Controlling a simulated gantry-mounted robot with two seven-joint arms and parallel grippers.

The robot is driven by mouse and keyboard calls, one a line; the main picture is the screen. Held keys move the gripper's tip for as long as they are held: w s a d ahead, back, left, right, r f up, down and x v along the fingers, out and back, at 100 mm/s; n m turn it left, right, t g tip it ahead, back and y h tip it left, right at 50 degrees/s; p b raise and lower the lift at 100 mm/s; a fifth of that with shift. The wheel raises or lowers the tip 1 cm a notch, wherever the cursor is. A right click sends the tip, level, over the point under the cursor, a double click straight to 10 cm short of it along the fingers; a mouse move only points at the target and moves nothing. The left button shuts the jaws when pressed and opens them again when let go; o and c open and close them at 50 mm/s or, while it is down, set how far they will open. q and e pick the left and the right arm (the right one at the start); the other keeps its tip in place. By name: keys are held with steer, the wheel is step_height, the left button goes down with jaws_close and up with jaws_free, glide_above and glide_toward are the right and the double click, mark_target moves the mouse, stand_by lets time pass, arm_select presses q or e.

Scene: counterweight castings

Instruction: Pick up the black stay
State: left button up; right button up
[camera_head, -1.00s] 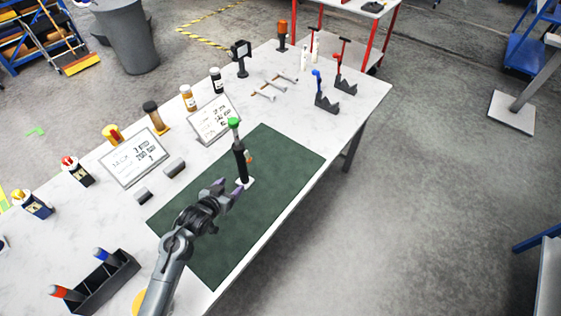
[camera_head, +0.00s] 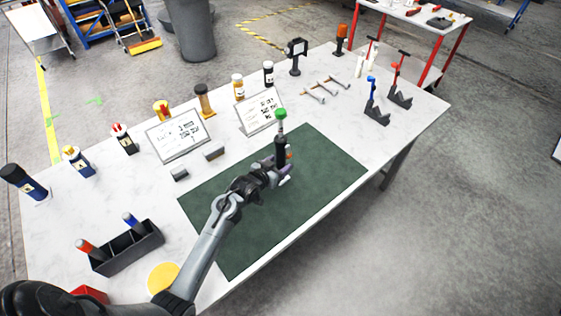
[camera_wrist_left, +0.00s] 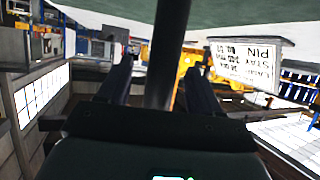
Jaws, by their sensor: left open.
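The black stay (camera_head: 280,151), a dark upright cylinder with a green top, stands on the green mat (camera_head: 325,165) in the head view. My left gripper (camera_head: 285,174) is at its lower part, and the fingers partly hide its foot. In the left wrist view the dark shaft (camera_wrist_left: 168,50) passes between the two fingers of my left gripper (camera_wrist_left: 161,80), with a visible gap on each side. The jaws are open. My right gripper is in neither view.
Two sign plates (camera_head: 180,137) (camera_head: 260,111) and several bottles line the table's far side. A black divided bin (camera_head: 128,248) with red- and blue-ended cylinders stands near left. Black brackets (camera_head: 376,115) stand at right. The mat's right part is clear.

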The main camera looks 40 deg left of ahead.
mark_target(283, 159)
arm_select(q)
steer(key=shift+x, duration=1.95)
steer(key=shift+a+r, duration=0.1)
steer(key=shift+r, duration=0.05)
steer(key=shift+w+r, duration=0.1)
jaws_close()
